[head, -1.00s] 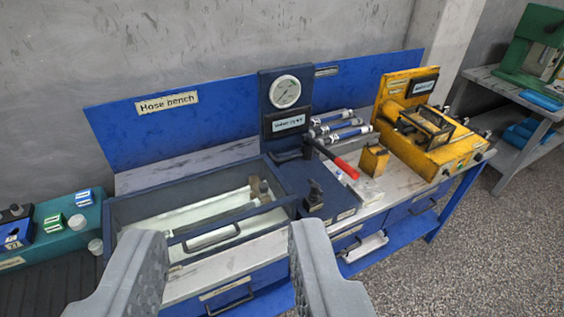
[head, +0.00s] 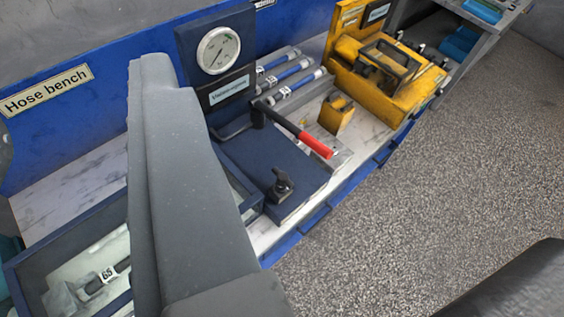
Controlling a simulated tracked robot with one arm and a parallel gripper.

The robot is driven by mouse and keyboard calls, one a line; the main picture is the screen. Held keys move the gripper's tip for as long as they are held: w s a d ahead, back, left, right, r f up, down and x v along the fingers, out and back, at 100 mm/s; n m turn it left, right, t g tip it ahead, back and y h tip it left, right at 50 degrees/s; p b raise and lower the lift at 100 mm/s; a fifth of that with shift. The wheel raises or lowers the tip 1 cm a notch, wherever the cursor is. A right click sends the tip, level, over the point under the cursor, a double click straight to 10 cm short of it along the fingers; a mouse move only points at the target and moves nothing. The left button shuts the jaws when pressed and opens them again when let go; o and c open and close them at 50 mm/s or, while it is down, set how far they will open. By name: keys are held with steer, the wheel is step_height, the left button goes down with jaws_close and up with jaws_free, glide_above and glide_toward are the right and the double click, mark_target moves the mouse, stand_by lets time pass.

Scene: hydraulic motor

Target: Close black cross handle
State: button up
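The black cross handle (head: 281,186) is a small dark knob on top of a low dark blue unit, near its front right corner. My gripper (head: 345,165) is open and empty. One large grey finger stands left of the handle and covers part of the bench. A dark shape at the lower right edge looks like the other finger, partly cut off. The handle shows in the gap between them, farther off, and nothing touches it.
A gauge panel (head: 219,56) stands behind the handle. A red-ended lever (head: 315,144) juts out close to it. A yellow block (head: 336,114) and a yellow machine (head: 390,75) stand to the right. A glass-topped case (head: 62,232) is at left. Open floor (head: 440,180) lies right.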

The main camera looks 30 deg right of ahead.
steer(key=shift+o, duration=1.1)
steer(key=shift+w, duration=0.1)
steer(key=n+g+p, duration=0.1)
steer(key=g+p, duration=1.4)
steer(key=p, duration=0.3)
glide_above(283, 176)
step_height(283, 176, down, 36)
step_height(283, 176, down, 13)
steer(key=p, duration=0.2)
steer(key=shift+p, duration=0.3)
